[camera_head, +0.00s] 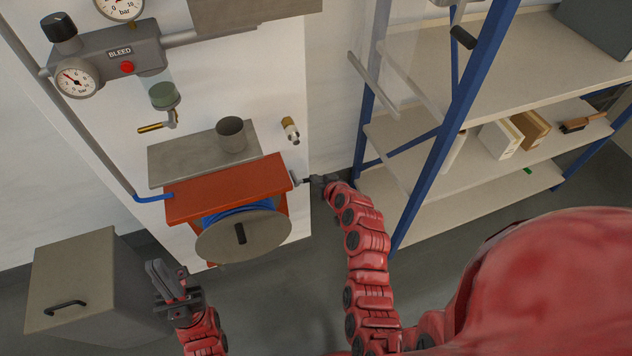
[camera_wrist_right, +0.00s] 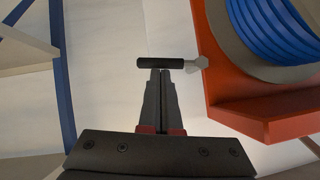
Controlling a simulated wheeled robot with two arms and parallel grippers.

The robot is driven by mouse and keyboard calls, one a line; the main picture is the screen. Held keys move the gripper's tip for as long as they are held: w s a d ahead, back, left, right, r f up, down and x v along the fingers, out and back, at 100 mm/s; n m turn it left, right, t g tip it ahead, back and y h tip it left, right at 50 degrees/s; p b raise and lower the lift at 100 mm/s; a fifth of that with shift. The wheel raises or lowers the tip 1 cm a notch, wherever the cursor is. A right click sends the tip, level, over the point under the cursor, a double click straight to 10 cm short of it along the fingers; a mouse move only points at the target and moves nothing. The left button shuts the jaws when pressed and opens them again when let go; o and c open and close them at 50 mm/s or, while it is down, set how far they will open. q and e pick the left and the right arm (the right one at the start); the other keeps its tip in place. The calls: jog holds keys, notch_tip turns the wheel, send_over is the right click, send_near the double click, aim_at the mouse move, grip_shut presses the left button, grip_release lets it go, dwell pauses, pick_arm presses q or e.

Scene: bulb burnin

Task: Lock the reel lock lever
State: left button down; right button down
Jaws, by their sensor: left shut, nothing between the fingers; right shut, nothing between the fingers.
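The reel lock lever (camera_head: 296,178) sticks out from the right side of the orange hose reel housing (camera_head: 228,188). In the right wrist view the lever's black grip (camera_wrist_right: 158,63) lies crosswise, with a grey metal end (camera_wrist_right: 196,65) towards the orange housing. My right gripper (camera_head: 314,181) is shut and empty. In the wrist view its fingertips (camera_wrist_right: 160,74) are right at the black grip; I cannot tell whether they touch it. The reel has blue hose (camera_head: 238,212) and a grey disc (camera_head: 262,238) in front. My left gripper (camera_head: 160,268) is shut and empty, low at the left, away from the reel.
A grey cabinet (camera_head: 75,265) stands at the lower left. A blue-framed shelf (camera_head: 440,130) stands close on the right of my right arm. A grey cup (camera_head: 231,135) stands on a metal ledge above the reel. Gauges and a red bleed button (camera_head: 127,67) are above.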

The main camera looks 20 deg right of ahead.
notch_tip(320, 180, down, 8)
jog(key=a+m+t+y+b, duration=0.2)
jog(key=m+y+b, duration=0.6)
jog(key=b, duration=1.3)
jog(key=shift+a+r+m+t+y+b, duration=0.2)
jog(key=shift+m+t+y+b, duration=0.15)
jog(key=shift+m+t, duration=0.6)
jog(key=shift+a+m, duration=0.1)
jog(key=shift+m, duration=0.15)
